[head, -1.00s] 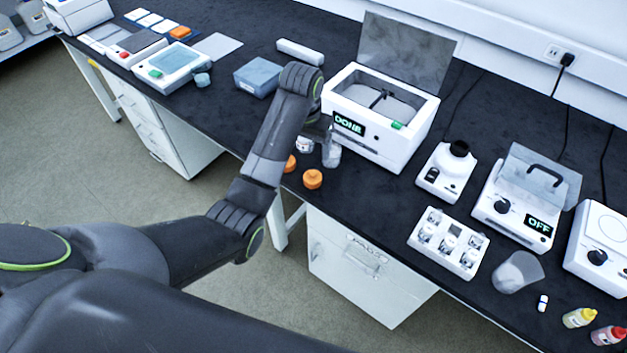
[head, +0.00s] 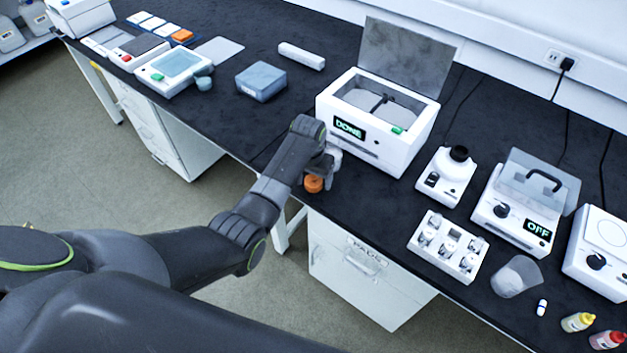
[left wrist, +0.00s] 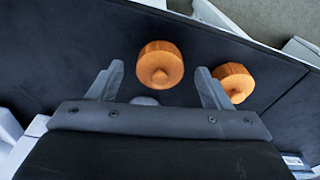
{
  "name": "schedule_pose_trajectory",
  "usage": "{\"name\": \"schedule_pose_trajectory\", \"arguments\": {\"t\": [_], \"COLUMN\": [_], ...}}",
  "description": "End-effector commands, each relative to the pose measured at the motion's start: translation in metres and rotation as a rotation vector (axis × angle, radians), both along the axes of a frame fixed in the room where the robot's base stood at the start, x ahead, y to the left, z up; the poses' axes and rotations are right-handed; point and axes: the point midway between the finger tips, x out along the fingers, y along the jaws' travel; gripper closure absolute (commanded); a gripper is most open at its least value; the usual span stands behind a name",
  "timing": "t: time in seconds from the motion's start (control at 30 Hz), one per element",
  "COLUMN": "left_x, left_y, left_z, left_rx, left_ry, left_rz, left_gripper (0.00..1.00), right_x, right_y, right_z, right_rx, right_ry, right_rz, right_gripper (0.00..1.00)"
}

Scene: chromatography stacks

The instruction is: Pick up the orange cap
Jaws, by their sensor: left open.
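Two orange caps lie on the black bench top in the left wrist view. One orange cap (left wrist: 160,65) is ahead of and between the fingertips. The other orange cap (left wrist: 234,83) is beside the right-hand finger, partly covered by it. In the head view one orange cap (head: 313,184) shows just under my left gripper (head: 320,168); the other is hidden by my arm. My left gripper (left wrist: 158,76) is open, with nothing held between its fingers. My right gripper is not in view.
A white instrument (head: 368,130) reading DONE, lid raised, stands right of my left gripper. A white vial rack (head: 440,262) is farther right. A blue-grey box (head: 261,82) is farther back. The bench's front edge is close to the caps. Open bench lies between box and gripper.

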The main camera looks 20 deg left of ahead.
Motion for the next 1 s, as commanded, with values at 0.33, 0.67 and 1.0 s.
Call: {"name": "schedule_pose_trajectory", "arguments": {"t": [0.33, 0.67, 1.0], "left_x": [0.0009, 0.0009, 0.0013], "left_y": [-0.0003, -0.0003, -0.0003], "left_z": [-0.0072, -0.007, -0.0027], "left_rx": [0.0, 0.0, 0.0], "left_ry": [-0.001, -0.001, -0.002], "left_rz": [0.0, 0.0, 0.0], "left_gripper": [0.28, 0.69, 0.75], "right_x": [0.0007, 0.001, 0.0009], "right_y": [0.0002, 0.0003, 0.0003], "right_z": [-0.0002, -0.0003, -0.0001], "right_rx": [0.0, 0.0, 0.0], "right_ry": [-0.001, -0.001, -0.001], "right_rz": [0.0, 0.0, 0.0], "right_gripper": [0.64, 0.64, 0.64]}}
